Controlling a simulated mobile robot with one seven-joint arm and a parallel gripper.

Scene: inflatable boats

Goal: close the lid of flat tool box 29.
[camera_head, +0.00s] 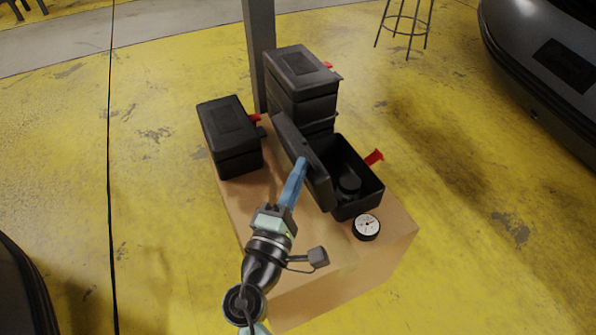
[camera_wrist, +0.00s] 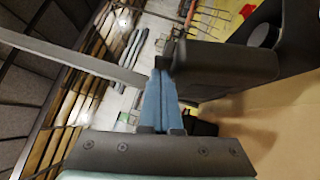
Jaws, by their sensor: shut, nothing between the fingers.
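My gripper (camera_head: 302,164) has blue fingers and is shut and empty. In the head view its tips are at the lid's outer, left face; I cannot tell whether they touch. In the wrist view the lid (camera_wrist: 225,75) is just right of the shut fingertips (camera_wrist: 161,75). I see no number on the box.
The wooden table (camera_head: 310,245) also bears a closed black box (camera_head: 231,140) at left, stacked black boxes (camera_head: 300,75) behind, and a round white-faced gauge (camera_head: 366,227) in front of the open box. A grey post (camera_head: 260,50) rises behind the table.

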